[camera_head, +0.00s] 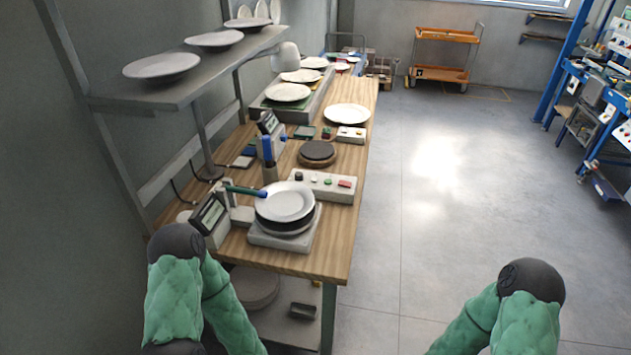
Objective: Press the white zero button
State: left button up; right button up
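A pale control box (318,191) lies on the wooden workbench, behind the near scale. Its top carries a black knob, a green button (328,182) and a red button (345,184). The near scale (284,238) bears a stack with a white plate (284,201) on top. A dark display unit (208,214) stands at the scale's left. I cannot make out which button is the white zero button; it is too small or hidden. Parts of my two green-sleeved arms show at the bottom, the left one near the bench's front and the right one over the floor. Neither gripper shows.
A second small button box (351,134) lies farther back near a white plate (347,114). A shelf (200,79) with plates overhangs the bench's left side. A blue and grey holder (270,148) stands mid-bench. The floor (440,200) to the right is clear.

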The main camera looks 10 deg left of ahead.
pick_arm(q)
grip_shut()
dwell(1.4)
